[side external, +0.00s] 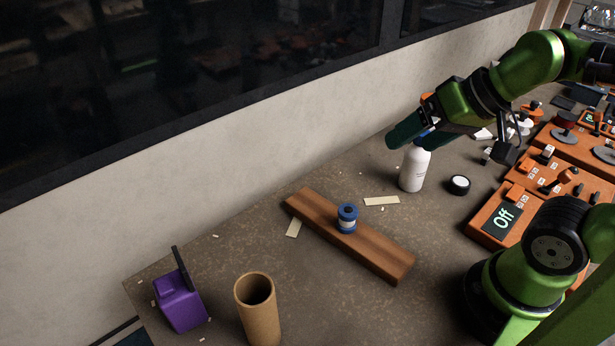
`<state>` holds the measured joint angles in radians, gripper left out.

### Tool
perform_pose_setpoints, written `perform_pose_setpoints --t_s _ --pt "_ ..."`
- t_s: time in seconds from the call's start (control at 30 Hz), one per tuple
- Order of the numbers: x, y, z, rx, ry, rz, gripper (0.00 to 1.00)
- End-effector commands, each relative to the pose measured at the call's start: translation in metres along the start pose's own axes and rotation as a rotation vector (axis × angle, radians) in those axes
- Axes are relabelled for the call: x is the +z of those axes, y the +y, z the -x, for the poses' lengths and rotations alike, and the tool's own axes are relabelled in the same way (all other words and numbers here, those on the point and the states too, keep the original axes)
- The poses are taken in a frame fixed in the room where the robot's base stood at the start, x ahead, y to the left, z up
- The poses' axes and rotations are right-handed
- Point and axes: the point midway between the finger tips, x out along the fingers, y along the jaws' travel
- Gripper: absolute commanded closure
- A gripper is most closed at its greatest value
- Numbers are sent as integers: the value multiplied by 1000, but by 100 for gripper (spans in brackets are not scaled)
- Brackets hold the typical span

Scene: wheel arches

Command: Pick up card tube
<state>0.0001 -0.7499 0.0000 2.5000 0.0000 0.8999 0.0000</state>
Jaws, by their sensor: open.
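The card tube (262,318) is a tan, hollow cylinder standing upright near the bottom of the side external view, its open top showing. Its lower end is cut off by the picture edge. My gripper (398,143) is at the upper right, above and partly in front of a white bottle's top. It is open, and I see nothing held in it. It is well away from the tube, to the right and farther back.
A purple container (180,308) stands left of the tube. A wooden plank (370,246) with a blue spool (347,218) on it lies between tube and gripper. The white bottle (413,170) and a black-rimmed jar (459,185) stand behind. Orange control boxes (490,222) fill the right.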

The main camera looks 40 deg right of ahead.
Motion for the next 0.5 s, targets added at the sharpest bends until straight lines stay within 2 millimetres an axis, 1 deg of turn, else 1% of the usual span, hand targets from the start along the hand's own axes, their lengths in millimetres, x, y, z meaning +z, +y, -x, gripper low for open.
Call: perform_pose_setpoints --t_s 0.17,0.2,0.27,0.37,0.4,0.47,0.5 --pt "4 -5 -3 -8 -20 19 15" --pt "9 -9 -9 -11 -50 37 15" --pt "11 -21 -16 -20 -95 82 15" --pt "10 -57 -28 -32 -185 200 15" --pt "11 -76 -32 -34 -229 255 15" --pt "14 -104 -39 -31 -295 337 15" --pt "17 -124 -43 -27 -337 390 15"
